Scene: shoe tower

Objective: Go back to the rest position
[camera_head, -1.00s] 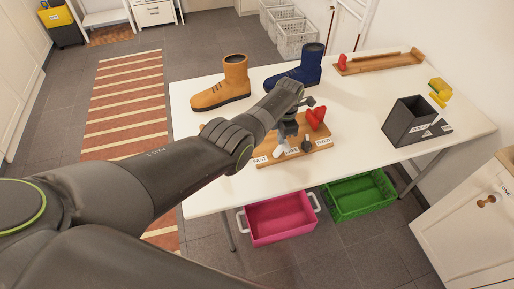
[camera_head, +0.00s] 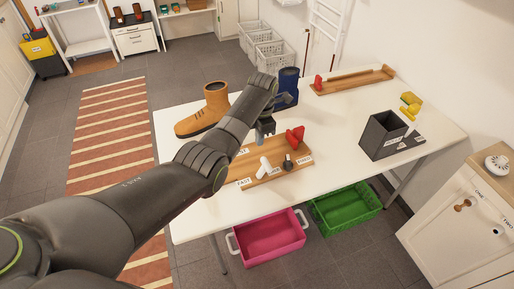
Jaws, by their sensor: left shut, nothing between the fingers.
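My left gripper (camera_head: 265,137) is shut and empty. It points down above the back part of a wooden board (camera_head: 262,165) on the white table (camera_head: 192,218). The board carries a white piece (camera_head: 263,167), a dark knob (camera_head: 288,163) and a red piece (camera_head: 295,134), with small labels along its edges. A tan boot (camera_head: 205,112) stands upright on the table to the left of my gripper. A dark blue boot (camera_head: 289,88) stands behind my left arm, which hides part of it. My right gripper is not in view.
A dark grey box (camera_head: 383,137) and a yellow object (camera_head: 410,104) stand at the table's right. A wooden tray (camera_head: 352,81) lies at the back. Pink (camera_head: 268,238) and green (camera_head: 345,205) crates are on the floor below. A white cabinet (camera_head: 465,225) stands at the right.

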